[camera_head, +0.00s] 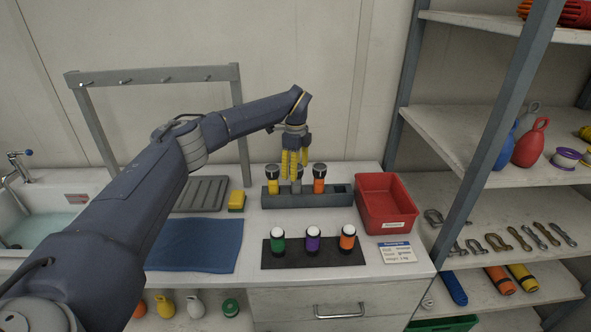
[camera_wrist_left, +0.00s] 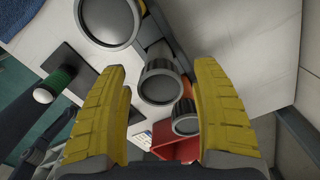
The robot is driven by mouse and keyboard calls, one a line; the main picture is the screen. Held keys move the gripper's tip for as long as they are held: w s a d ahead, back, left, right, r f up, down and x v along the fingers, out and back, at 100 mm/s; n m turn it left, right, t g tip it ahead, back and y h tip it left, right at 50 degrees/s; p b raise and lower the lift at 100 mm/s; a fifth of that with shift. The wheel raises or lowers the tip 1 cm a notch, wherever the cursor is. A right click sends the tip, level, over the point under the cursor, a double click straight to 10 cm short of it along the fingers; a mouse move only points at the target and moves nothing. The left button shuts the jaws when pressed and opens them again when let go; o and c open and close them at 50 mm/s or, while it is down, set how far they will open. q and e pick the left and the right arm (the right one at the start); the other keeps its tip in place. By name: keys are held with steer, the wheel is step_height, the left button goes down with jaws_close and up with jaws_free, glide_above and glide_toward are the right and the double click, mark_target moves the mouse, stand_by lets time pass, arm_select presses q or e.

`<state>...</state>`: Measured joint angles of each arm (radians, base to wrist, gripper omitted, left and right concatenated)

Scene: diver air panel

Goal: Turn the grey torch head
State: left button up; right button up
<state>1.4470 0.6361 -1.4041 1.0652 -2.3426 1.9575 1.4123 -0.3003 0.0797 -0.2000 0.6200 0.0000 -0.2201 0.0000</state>
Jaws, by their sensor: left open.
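The grey torch (camera_head: 297,186) stands upright in the middle of a dark grey rack (camera_head: 338,197), between a yellow torch (camera_head: 272,184) and an orange torch (camera_head: 319,184). My left gripper (camera_head: 294,168), with yellow fingers, points down at the grey torch and partly hides its head. In the left wrist view the fingers (camera_wrist_left: 158,75) are apart, with the grey torch's dark ribbed head (camera_wrist_left: 160,84) between them. I see a gap between the head and each finger. My right gripper is in neither view.
A black mat (camera_head: 330,255) with three white-topped lights lies in front of the rack. A red tray (camera_head: 385,205) and a label card (camera_head: 397,252) are at the right. A blue cloth (camera_head: 195,247) and yellow sponge (camera_head: 237,200) are at the left.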

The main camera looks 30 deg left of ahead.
arm_select(q)
steer(key=shift+c, duration=0.2)
steer(key=c, duration=1.3)
steer(key=shift+o, duration=0.2)
steer(key=shift+m, duration=0.3)
steer(key=m, duration=0.3)
steer(key=shift+w+m, duration=0.1)
steer(key=shift+m, duration=0.2)
steer(key=m, duration=0.4)
steer(key=shift+m, duration=0.3)
steer(key=m, duration=0.4)
steer(key=shift+d+m, duration=0.1)
steer(key=shift+m, duration=1.7)
steer(key=o, duration=1.3)
steer(key=shift+w, duration=0.1)
